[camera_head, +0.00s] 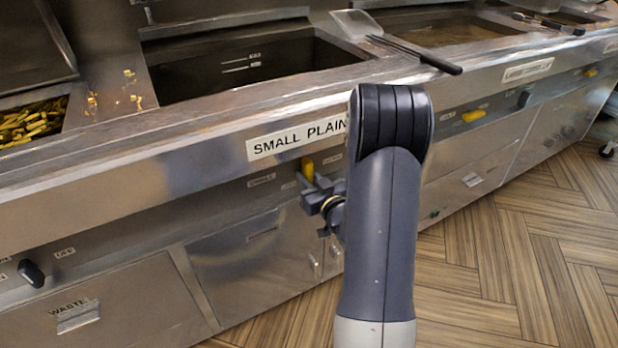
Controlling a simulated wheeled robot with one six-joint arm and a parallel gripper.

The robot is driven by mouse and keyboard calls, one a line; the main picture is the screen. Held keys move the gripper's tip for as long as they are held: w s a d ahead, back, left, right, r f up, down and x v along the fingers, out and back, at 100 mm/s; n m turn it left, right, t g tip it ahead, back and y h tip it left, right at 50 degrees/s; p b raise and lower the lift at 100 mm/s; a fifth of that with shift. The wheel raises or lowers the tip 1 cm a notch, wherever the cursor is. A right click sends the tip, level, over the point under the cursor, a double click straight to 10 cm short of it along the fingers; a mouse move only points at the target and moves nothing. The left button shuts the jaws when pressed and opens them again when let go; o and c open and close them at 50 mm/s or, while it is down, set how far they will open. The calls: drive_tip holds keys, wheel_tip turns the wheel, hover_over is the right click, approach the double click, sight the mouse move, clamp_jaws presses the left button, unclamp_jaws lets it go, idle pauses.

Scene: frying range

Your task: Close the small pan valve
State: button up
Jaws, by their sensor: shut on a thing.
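A yellow valve handle (308,169) stands out from the steel front panel, just below the label "SMALL PLAIN" (296,138), whose right end is hidden by my arm. My gripper (311,188) is at this handle and shut on it. The upper part of the handle shows above the fingers and points roughly upward; its lower part is hidden by the gripper. Small labels sit on the panel on either side, too small to read surely. The small pan (255,65) behind the label is a dark, open rectangular well.
Another yellow handle (473,116) and a black knob (524,98) are to the right; a black knob (31,273) is at lower left. A long black-handled tool (415,54) reaches over the counter edge. Fries (32,122) lie at far left. Wood floor (500,270) is clear at right.

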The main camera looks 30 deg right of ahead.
clamp_jaws()
drive_tip(key=shift+f+n+b, duration=0.1)
drive_tip(key=shift+n+b, duration=0.2)
drive_tip(key=shift+b, duration=0.3)
drive_tip(key=n+b, duration=0.2)
drive_tip(key=b, duration=0.2)
drive_tip(key=shift+d+f+n, duration=0.1)
drive_tip(key=shift+f+n, duration=0.05)
drive_tip(key=shift+n, duration=0.15)
drive_tip(key=n+b, duration=0.6)
drive_tip(key=b, duration=0.2)
drive_tip(key=n+b, duration=0.3)
drive_tip(key=n, duration=0.1)
drive_tip(key=shift+d+r, duration=0.1)
drive_tip(key=shift+r, duration=0.15)
drive_tip(key=shift+r+n+b, duration=0.2)
drive_tip(key=shift+n+b, duration=0.1)
drive_tip(key=shift+n, duration=2)
